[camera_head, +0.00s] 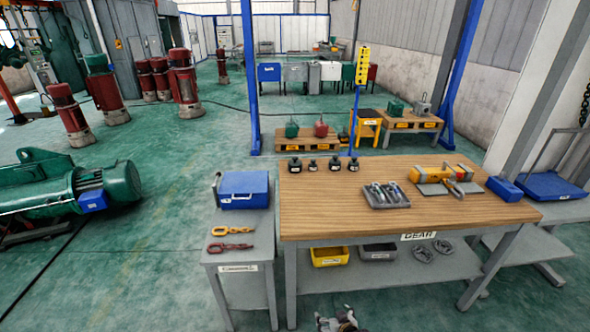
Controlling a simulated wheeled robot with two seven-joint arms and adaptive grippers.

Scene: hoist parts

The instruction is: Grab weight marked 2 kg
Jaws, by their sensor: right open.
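Several small black weights stand upright in a row at the back left of the wooden workbench (420,218). From left to right they are a first weight (295,166), a second weight (313,166), a third weight (334,164) and a fourth weight (354,165). They have small pale marks, too small to read, so I cannot tell which is 2 kg. My right gripper (338,321) shows at the bottom edge, partly cut off, in front of the bench and well short of the weights. It is open, with nothing seen in it. My left gripper is not in view.
A tool tray (375,204) and a yellow hoist part (428,175) sit on the bench's middle and right. The bench's front left is clear.

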